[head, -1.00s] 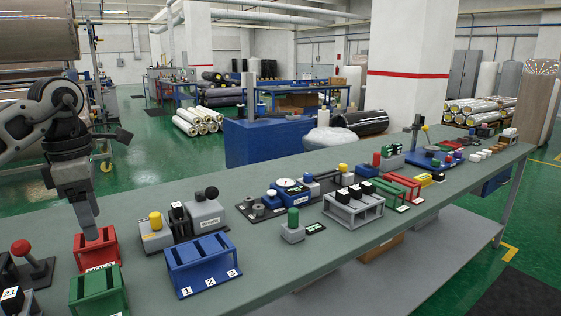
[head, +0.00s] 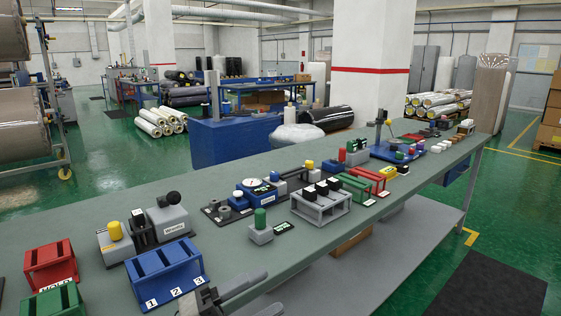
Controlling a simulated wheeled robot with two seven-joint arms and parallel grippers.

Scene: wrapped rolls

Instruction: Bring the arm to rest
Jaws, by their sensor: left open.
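My left gripper (head: 266,292) shows at the bottom edge of the head view, low and in front of the blue three-slot rack (head: 165,272). Its two grey fingers are apart and point to the right, with nothing seen between them. The rest of the left arm is cut off by the frame. The gripper overlaps the right end of the blue rack in the picture; I cannot tell whether they touch. My right gripper is not in view.
The long grey workbench (head: 345,240) holds a red HOLD rack (head: 52,268), a green-knobbed block (head: 260,224), a white rack with black blocks (head: 322,207) and a blue gauge unit (head: 262,190). The bench's front strip right of the gripper is bare.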

